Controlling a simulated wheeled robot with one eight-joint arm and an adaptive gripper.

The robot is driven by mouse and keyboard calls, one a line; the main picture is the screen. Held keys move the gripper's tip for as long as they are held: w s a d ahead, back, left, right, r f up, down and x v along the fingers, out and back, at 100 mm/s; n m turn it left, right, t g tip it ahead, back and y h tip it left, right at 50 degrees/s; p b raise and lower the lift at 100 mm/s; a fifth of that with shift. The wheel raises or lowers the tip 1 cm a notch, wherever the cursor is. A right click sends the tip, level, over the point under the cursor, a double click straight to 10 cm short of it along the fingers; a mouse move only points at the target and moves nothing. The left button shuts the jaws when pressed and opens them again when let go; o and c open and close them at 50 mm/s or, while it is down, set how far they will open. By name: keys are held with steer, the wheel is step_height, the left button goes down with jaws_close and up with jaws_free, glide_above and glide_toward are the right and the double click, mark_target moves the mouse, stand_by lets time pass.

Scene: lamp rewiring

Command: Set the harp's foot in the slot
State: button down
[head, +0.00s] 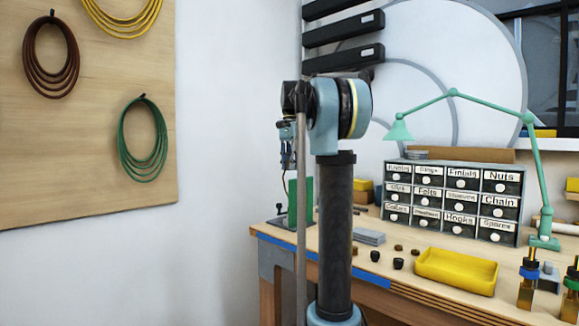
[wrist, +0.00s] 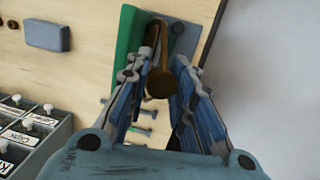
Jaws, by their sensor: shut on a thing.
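My gripper (wrist: 157,66) is shut on a dark brass-brown piece that I take for the harp (wrist: 161,82). It shows a round end between the fingers and a curved part beyond. A green upright block (wrist: 128,42) stands just left of it, over a grey plate (wrist: 184,40).
A grey block (wrist: 47,35) lies on the bench beside the drawer cabinet (head: 454,192). A yellow tray (head: 456,271), small dark pieces and a green desk lamp (head: 541,185) stand to the right. A pegboard with coiled cables (head: 142,143) hangs at left.

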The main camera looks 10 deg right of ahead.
steer(key=shift+f, duration=1.85)
stand_by(0.9)
steer(key=c, duration=1.3)
jaws_free()
step_height(320, 180, up, 12)
steer(key=w, duration=0.2)
steer(key=shift+d+f, duration=0.15)
steer(key=shift+d, duration=0.1)
step_height(320, 180, up, 9)
steer(key=shift+w+d, duration=0.15)
steer(key=shift+w, duration=0.2)
